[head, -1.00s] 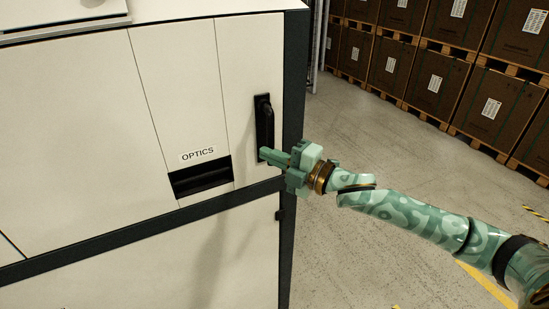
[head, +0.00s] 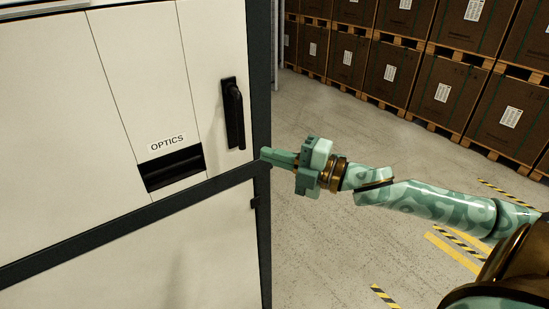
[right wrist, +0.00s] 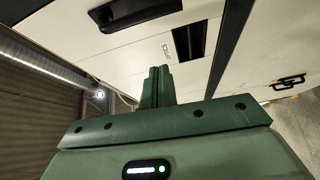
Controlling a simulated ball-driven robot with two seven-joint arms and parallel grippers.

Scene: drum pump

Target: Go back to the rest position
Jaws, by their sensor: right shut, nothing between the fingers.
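My right gripper (head: 266,155) is shut and empty in the head view, its fingers pointing left toward the dark corner edge of a white cabinet (head: 60,100). It appears to the right of and below the black door handle (head: 233,113). I cannot tell the exact gap to the cabinet edge. In the right wrist view the two green fingers (right wrist: 157,84) lie together, with the cabinet beyond them. My left gripper is not in view.
The cabinet has an OPTICS label (head: 167,142) above a dark slot (head: 173,170). Stacked brown boxes (head: 385,72) on wooden pallets stand at the back right. Grey floor (head: 340,240) with yellow and black markings (head: 457,247) is open between them.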

